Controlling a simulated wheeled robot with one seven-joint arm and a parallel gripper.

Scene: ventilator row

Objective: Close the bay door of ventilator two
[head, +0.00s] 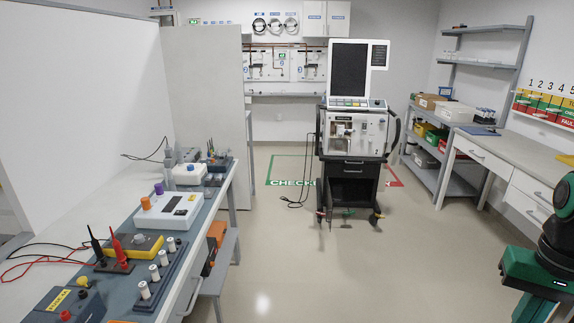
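One ventilator (350,130) stands on a black wheeled cart in the middle of the head view, some way off across the floor. It has a tall dark screen on top and a sloped control panel below it. The white front beneath shows a recessed bay (343,130) with small fittings inside. I cannot clearly make out a bay door or how far it stands open. A dark curved part is at the ventilator's right side. Part of my green and black arm shows at the lower right edge, but my gripper is out of view.
A long bench (205,225) with test instruments and leads runs along the left, beside white partitions. Shelves (440,185) with bins and a drawer counter (500,165) line the right. A cable (300,196) lies left of the cart. The floor (315,265) ahead is clear.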

